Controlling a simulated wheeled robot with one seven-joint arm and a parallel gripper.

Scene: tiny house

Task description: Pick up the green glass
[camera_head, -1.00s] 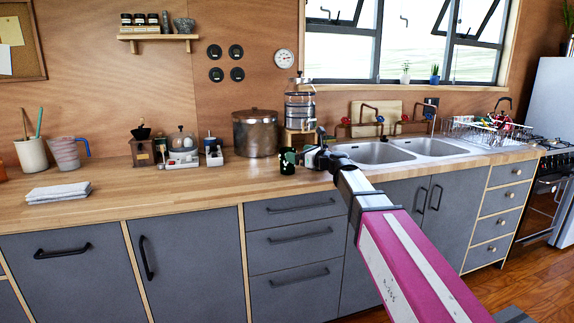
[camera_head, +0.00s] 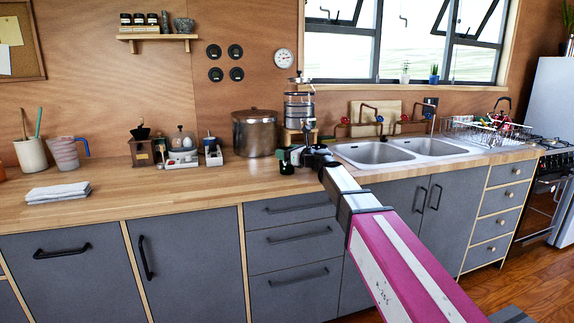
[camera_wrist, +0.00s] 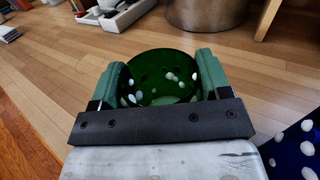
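The green glass (camera_wrist: 158,82) has white spots and stands on the wooden counter in front of the steel pot. In the wrist view it is between the two green fingers of my gripper (camera_wrist: 160,78), one on each side of its rim. The fingers are spread wide, and I see no clear gap or firm contact. In the head view the glass (camera_head: 286,168) looks small and dark at the tip of my gripper (camera_head: 293,157), which partly covers it.
A blue glass with white spots (camera_wrist: 297,150) stands close to the right of my gripper. The steel pot (camera_head: 256,135) and a glass dispenser (camera_head: 299,108) on a wooden stand are behind. The sink (camera_head: 375,153) is to the right.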

